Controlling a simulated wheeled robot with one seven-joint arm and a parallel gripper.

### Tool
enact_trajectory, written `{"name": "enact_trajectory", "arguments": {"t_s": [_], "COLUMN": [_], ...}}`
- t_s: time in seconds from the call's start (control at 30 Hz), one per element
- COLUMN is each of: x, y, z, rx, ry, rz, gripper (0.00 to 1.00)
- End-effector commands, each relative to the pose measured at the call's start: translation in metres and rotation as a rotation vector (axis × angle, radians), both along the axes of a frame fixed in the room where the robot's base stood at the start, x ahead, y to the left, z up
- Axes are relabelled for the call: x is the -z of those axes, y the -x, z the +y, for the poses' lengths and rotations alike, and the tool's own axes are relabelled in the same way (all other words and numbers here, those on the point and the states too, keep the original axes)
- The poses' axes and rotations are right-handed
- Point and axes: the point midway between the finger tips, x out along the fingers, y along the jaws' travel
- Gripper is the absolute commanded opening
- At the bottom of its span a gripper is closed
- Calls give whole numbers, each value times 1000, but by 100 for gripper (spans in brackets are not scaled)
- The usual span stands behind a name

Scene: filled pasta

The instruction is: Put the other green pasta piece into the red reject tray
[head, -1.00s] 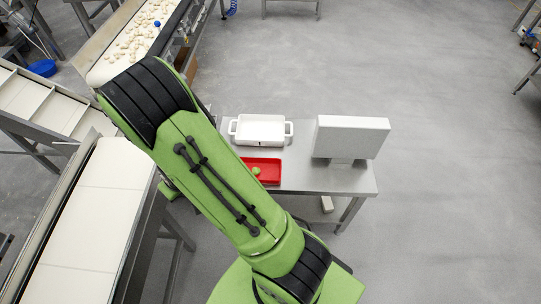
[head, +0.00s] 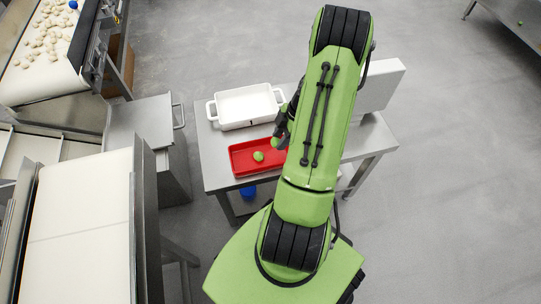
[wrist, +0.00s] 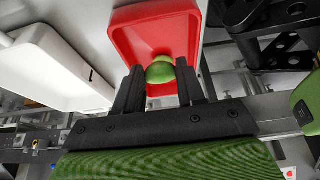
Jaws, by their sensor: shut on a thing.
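The red reject tray (head: 240,171) lies on the steel table, with one green pasta piece (head: 258,156) inside it. My gripper (head: 279,141) is at the tray's right side, above it and partly hidden by my arm. In the wrist view my gripper (wrist: 160,84) is shut on a green pasta piece (wrist: 160,72) between its fingertips. The red tray (wrist: 128,28) shows behind and below that held piece.
A white dish with handles (head: 247,106) stands just behind the red tray. A pale box-like screen (head: 383,84) stands at the table's right, partly behind my arm. A conveyor with pale pasta (head: 45,45) is at upper left.

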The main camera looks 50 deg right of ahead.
Motion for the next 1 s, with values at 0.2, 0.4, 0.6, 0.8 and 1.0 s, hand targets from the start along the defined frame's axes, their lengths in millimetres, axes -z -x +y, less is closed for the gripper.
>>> {"name": "enact_trajectory", "arguments": {"t_s": [0.2, 0.4, 0.6, 0.8, 1.0], "x": [36, 64, 62, 63, 63], "y": [0, 0, 0, 0, 0], "z": [0, 0, 0, 0, 0], "rx": [3, 4, 4, 4, 4], "ry": [1, 0, 2, 2, 2], "rz": [1, 1, 1, 1, 1], "gripper": [11, 11, 11, 62, 64]}}
